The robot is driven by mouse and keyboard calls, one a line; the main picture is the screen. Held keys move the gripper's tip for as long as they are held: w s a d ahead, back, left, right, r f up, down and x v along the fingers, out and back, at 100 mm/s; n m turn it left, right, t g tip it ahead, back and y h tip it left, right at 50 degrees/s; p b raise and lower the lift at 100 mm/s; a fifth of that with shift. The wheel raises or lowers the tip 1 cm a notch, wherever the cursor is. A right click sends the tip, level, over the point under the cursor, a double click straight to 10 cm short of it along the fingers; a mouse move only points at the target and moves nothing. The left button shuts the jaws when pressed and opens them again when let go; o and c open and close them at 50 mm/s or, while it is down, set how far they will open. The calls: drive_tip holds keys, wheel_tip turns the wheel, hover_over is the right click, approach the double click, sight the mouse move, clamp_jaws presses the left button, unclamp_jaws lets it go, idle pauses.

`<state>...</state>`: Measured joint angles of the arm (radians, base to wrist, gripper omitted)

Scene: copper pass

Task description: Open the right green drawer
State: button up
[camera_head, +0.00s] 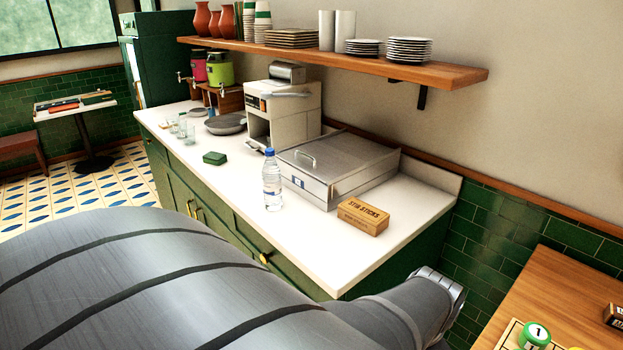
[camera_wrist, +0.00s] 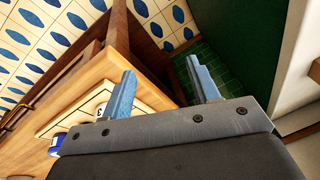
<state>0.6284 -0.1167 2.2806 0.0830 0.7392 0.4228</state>
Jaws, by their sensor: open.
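The right green drawer (camera_head: 284,270) is in the front of the green counter in the head view, under the white top. It looks shut, flush with the cabinet front. Its brass knob (camera_head: 265,258) shows just above my grey arm, which hides the lower front. My gripper (camera_wrist: 160,72) shows in the wrist view with its two blue-grey fingers apart and nothing between them. The drawer and its knob cannot be made out in the wrist view. My gripper's fingers cannot be seen in the head view.
On the white countertop (camera_head: 330,245) stand a water bottle (camera_head: 272,182), a stir-sticks box (camera_head: 363,215) and a steel-lidded unit (camera_head: 335,165). A wooden table (camera_head: 570,280) with a game board is at the lower right. A shelf (camera_head: 440,70) hangs above the counter.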

sight(263, 260)
drive_tip(key=s+a+f+n+g+h, duration=0.2)
drive_tip(key=s+a+f+n+g, duration=0.1)
drive_tip(key=s+a+f+n, duration=0.25)
drive_tip(key=w+a+f+n+t+h, duration=0.25)
drive_tip(key=w+a, duration=0.35)
drive_tip(key=w, duration=0.5)
drive_tip(key=w+a+f+n+t+h, duration=0.1)
drive_tip(key=w+a+f+n+h, duration=0.4)
drive_tip(key=w, duration=0.6)
drive_tip(key=w+a+f+n+t+y, duration=0.3)
drive_tip(key=a+n+t, duration=0.4)
drive_tip(key=a, duration=0.7)
drive_tip(key=w+a+f+n+t+y, duration=0.1)
drive_tip(key=w+a+f+n+t, duration=0.4)
drive_tip(key=a, duration=0.9)
drive_tip(key=shift+n+t+h, duration=0.25)
drive_tip(key=shift+n+t, duration=0.25)
drive_tip(key=shift+t, duration=0.25)
drive_tip(key=x, duration=0.5)
drive_tip(key=r+x, duration=0.1)
drive_tip(key=x, duration=0.5)
drive_tip(key=r+x, duration=0.1)
drive_tip(key=x, duration=0.4)
drive_tip(key=shift+w+d, duration=0.3)
drive_tip(key=shift+d, duration=0.05)
